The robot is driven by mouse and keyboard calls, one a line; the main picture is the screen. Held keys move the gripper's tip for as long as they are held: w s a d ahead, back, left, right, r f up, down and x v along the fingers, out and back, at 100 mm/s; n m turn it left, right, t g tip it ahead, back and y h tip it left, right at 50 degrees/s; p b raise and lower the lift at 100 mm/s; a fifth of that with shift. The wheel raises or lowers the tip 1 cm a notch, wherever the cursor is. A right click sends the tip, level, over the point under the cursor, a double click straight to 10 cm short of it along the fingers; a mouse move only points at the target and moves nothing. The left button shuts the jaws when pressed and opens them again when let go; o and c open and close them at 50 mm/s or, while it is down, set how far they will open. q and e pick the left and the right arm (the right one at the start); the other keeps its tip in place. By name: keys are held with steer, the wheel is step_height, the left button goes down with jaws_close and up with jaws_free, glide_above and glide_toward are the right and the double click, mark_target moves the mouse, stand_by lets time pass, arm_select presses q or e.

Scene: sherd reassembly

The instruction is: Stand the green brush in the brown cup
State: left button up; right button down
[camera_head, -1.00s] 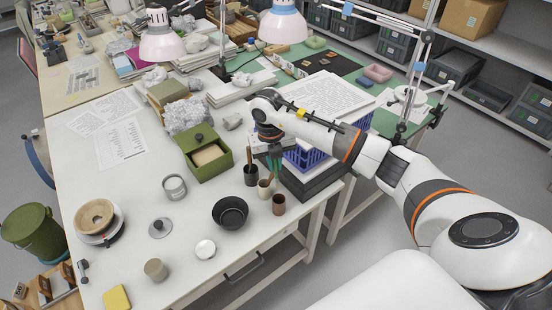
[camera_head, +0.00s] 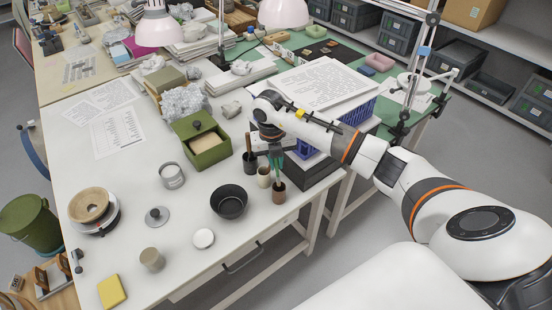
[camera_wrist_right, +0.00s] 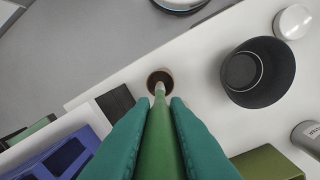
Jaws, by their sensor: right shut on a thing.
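The brown cup (camera_head: 279,193) stands upright near the table's right edge, and its round mouth shows in the right wrist view (camera_wrist_right: 153,75). My right gripper (camera_head: 276,165) is shut on the green brush (camera_wrist_right: 158,140), directly above the brown cup. The brush's handle lies between the teal fingers, and its far end lines up with the cup's mouth. I cannot tell how far the brush reaches into the cup. My left gripper is not in view.
A beige cup (camera_head: 264,178) and a black cup (camera_head: 250,164) holding a dark-handled tool stand close behind the brown cup. A black bowl (camera_head: 229,203) is to the left. A green box (camera_head: 205,155) stands farther back.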

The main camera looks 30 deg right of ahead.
steer(key=shift+f+b, duration=2.1)
steer(key=shift+f, duration=1)
steer(key=c, duration=1.3)
jaws_free()
steer(key=shift+c, duration=0.2)
steer(key=r, duration=0.4)
steer(key=r+b, duration=0.1)
steer(key=r, duration=0.7)
steer(key=shift+w+a, duration=0.25)
steer(key=shift+a, duration=0.15)
steer(key=shift+a, duration=0.1)
